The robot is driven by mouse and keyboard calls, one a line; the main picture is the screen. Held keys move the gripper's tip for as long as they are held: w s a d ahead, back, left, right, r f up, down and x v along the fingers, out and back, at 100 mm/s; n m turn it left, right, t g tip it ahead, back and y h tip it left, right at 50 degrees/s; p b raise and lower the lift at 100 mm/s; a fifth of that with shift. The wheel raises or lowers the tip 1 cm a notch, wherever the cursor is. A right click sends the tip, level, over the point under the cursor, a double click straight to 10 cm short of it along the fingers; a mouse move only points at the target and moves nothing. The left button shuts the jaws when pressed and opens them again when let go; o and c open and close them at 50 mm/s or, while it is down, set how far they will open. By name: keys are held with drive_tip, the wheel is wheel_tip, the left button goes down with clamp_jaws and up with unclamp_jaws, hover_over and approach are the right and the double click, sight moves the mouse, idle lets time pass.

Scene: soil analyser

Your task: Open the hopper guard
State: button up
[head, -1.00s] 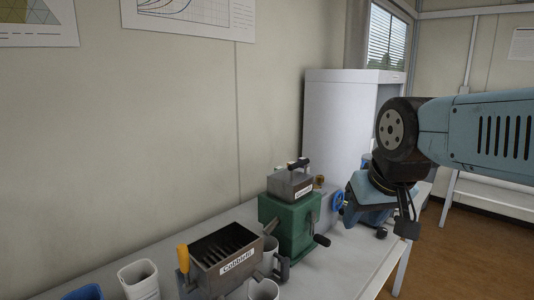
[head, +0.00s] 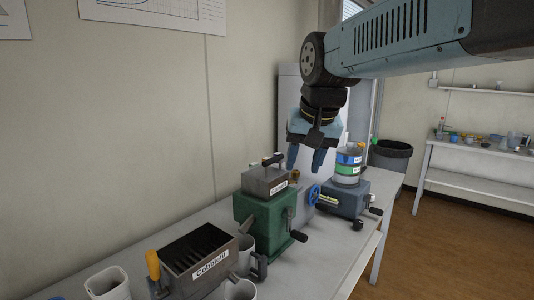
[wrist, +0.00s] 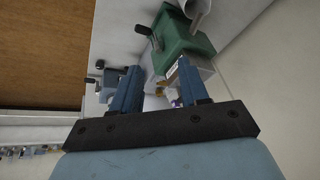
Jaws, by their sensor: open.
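A green machine (head: 266,222) stands on the bench. A grey metal box with a label and a dark handle on top (head: 265,180) sits on it; this looks like the hopper with its guard shut flat over it. In the wrist view, the green machine (wrist: 178,40) shows beyond the open fingers (wrist: 159,68), and the right finger partly hides the grey box.
A dark open-topped unit labelled "Cobbletti" (head: 200,262) with an orange handle stands at front left, beside pale cups (head: 107,284). A blue-grey machine with stacked coloured rings (head: 348,165) stands to the right. A white cabinet (head: 289,100) is behind my gripper.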

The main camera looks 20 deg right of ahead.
drive_tip(key=w+r+m+g, duration=0.1)
drive_tip(key=w+r+m, duration=0.2)
drive_tip(key=w+r, duration=0.35)
drive_tip(key=m+g+y, duration=0.1)
drive_tip(key=m+g, duration=0.1)
drive_tip(key=m, duration=0.2)
approach(276, 157)
drive_tip(key=f, duration=0.2)
drive_tip(key=a+f, duration=0.1)
drive_tip(key=f, duration=0.5)
drive_tip(key=shift+w+a+f, duration=0.25)
drive_tip(key=shift+w, duration=0.1)
clamp_jaws()
drive_tip(key=shift+d, duration=0.25)
drive_tip(key=shift+w+r, duration=0.15)
